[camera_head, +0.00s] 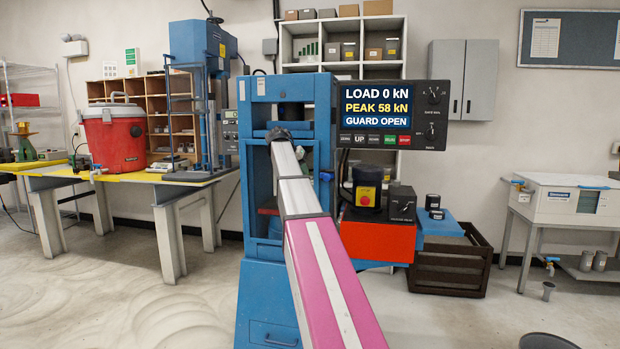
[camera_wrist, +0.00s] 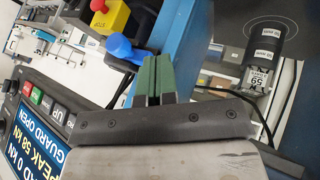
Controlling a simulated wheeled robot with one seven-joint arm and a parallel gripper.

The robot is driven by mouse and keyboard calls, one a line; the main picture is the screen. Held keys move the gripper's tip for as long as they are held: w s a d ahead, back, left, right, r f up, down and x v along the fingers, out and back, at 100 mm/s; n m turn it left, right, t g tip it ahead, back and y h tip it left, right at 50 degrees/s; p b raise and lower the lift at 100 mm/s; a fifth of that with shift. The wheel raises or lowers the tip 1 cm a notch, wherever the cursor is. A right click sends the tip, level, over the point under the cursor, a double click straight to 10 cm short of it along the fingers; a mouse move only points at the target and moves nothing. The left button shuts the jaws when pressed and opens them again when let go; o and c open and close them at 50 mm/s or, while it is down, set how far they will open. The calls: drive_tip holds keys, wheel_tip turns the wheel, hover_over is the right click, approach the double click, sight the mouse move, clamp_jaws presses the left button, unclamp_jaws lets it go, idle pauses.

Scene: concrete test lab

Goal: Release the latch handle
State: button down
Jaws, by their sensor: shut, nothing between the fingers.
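A blue handle (camera_wrist: 122,48) with a rounded end, which looks like the latch handle, shows in the wrist view just left of my fingertips. My gripper (camera_wrist: 156,62) has green fingers shut together with nothing between them. The fingertips are close beside the handle; I cannot tell if they touch it. In the head view a small blue part (camera_head: 327,176) shows at the right side of the blue press frame (camera_head: 253,185).
The display (camera_head: 376,108) reads LOAD 0 kN, PEAK 58 kN, GUARD OPEN. A red stop button on a yellow box (camera_wrist: 115,14) lies close to the handle in the wrist view. A black labelled cylinder (camera_wrist: 268,50) stands to the right. A dark crate (camera_head: 452,262) is on the floor.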

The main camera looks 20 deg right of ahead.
drive_tip(key=v, duration=0.6)
drive_tip(key=shift+r, duration=0.1)
drive_tip(key=s+a+f+n+y, duration=0.1)
drive_tip(key=s+a+f+n, duration=0.15)
drive_tip(key=f, duration=0.85)
drive_tip(key=s+a+f+n+y, duration=0.1)
drive_tip(key=s+a+f, duration=0.3)
drive_tip(key=f, duration=0.8)
drive_tip(key=s+a+f+n+y, duration=0.2)
drive_tip(key=s+a+f, duration=0.15)
drive_tip(key=f, duration=0.75)
drive_tip(key=s+a+f+y, duration=0.1)
drive_tip(key=s+a+f, duration=0.2)
drive_tip(key=s+f, duration=0.4)
drive_tip(key=s+a+f+n+y, duration=0.1)
drive_tip(key=s+a+f, duration=0.2)
drive_tip(key=s+f, duration=0.5)
drive_tip(key=s+a+f+n+g+y, duration=0.1)
drive_tip(key=s+a+f, duration=0.1)
drive_tip(key=s+f, duration=0.5)
drive_tip(key=shift+s+a+f+y, duration=0.3)
drive_tip(key=shift+a+f+y, duration=0.05)
drive_tip(key=shift+a+y, duration=0.05)
drive_tip(key=shift+n, duration=0.25)
